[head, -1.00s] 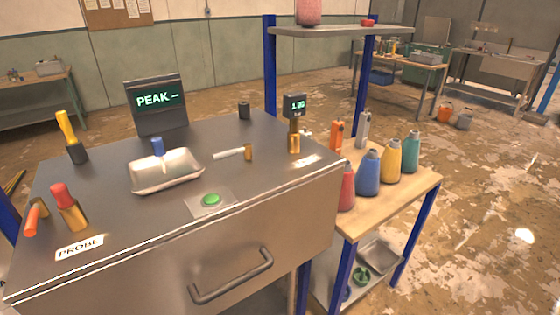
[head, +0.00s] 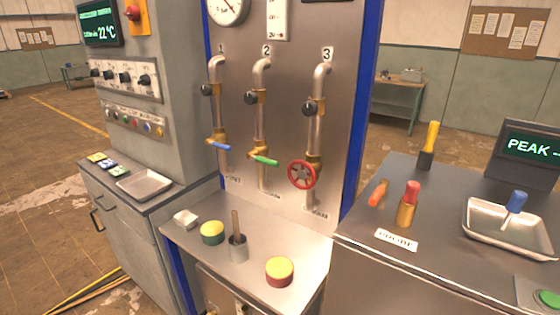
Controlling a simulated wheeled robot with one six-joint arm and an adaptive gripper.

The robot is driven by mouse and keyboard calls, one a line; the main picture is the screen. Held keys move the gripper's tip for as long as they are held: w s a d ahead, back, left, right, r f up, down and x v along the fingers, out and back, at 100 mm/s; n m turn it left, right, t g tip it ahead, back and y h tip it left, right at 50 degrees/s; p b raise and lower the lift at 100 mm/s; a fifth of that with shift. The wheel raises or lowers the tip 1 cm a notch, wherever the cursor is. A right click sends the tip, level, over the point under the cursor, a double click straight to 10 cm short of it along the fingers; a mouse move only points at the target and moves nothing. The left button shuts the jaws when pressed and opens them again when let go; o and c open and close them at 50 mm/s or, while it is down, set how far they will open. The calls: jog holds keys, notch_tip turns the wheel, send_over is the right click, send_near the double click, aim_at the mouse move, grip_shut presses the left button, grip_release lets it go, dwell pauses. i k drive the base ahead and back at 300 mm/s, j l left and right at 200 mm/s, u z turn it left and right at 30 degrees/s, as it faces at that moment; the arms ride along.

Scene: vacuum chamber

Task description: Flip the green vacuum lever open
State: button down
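The green lever (head: 264,160) sits low on the middle pipe, marked 2, of a grey metal panel. It sticks out to the right from a brass valve body (head: 259,143), roughly crosswise to the upright pipe and tilted slightly down. A blue lever (head: 219,146) lies in a similar crosswise pose on pipe 1 to its left. A red handwheel (head: 302,174) is on pipe 3 to its right. The labels under the pipes are too small to read surely. My gripper is not in view.
Below the panel, a metal shelf (head: 200,247) holds a white block (head: 185,218), a green-yellow cylinder (head: 212,233), a grey pot with a stick (head: 238,247) and a red-yellow cylinder (head: 279,271). A steel bench (head: 375,262) stands right, a control cabinet (head: 170,90) left.

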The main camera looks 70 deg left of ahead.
aim_at(267, 162)
jog(key=u, duration=1.85)
